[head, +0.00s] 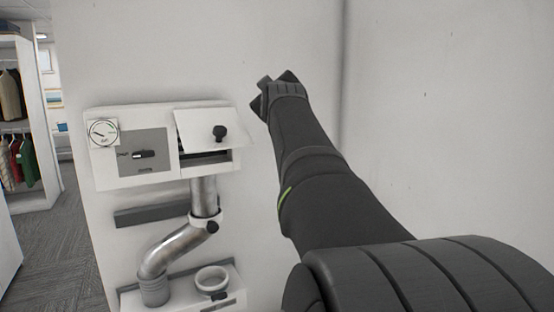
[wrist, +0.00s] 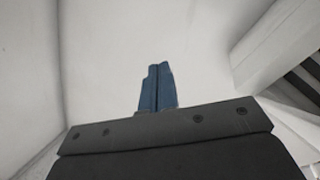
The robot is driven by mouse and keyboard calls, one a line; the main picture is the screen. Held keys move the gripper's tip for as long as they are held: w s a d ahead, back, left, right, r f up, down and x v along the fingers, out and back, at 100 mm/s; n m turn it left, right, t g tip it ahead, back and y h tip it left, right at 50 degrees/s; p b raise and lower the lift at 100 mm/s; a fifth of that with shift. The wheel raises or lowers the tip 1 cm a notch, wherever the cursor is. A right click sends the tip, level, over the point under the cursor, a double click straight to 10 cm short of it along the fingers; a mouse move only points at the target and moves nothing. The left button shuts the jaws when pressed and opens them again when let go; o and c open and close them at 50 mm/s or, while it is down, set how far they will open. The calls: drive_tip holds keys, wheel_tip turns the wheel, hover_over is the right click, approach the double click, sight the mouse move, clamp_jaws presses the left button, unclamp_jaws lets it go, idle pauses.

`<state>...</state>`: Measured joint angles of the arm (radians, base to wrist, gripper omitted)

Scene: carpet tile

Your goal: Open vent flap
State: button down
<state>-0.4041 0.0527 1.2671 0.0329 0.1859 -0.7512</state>
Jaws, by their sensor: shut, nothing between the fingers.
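The vent flap (head: 207,126) is a white panel with a black knob (head: 220,132) on the right half of a white wall box (head: 120,178). It stands tilted out at its lower edge, and a dark slot (head: 207,156) shows below it. My gripper (head: 265,82) is up and to the right of the flap, apart from it, near the white wall. In the wrist view its blue fingers (wrist: 157,88) are together with nothing between them. A white edge and dark slats (wrist: 300,80) show at the right of the wrist view; I cannot tell whether they belong to the vent.
A round gauge (head: 103,133) and a grey panel with a dark lever (head: 145,155) are left of the flap. A metal pipe (head: 204,195) runs down to a shelf with a white ring (head: 211,279). Clothes racks (head: 22,160) stand far left. The wall at right is bare.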

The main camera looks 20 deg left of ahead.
drive_tip(key=s+d+f+n+t+y, duration=0.1)
drive_tip(key=s+f+n+t, duration=0.2)
drive_tip(key=f+n, duration=0.95)
drive_tip(key=s+a+f+n+g+y, duration=0.1)
drive_tip(key=s+f+n+y, duration=0.4)
drive_tip(key=s+n, duration=0.45)
drive_tip(key=s+f+n+g+y, duration=0.1)
drive_tip(key=s+f+n+y, duration=0.4)
drive_tip(key=s+n, duration=0.4)
drive_tip(key=w+a+r+n, duration=0.1)
drive_tip(key=w+a+r, duration=0.3)
drive_tip(key=r, duration=0.6)
drive_tip(key=shift+w, duration=0.3)
drive_tip(key=shift+a, duration=0.1)
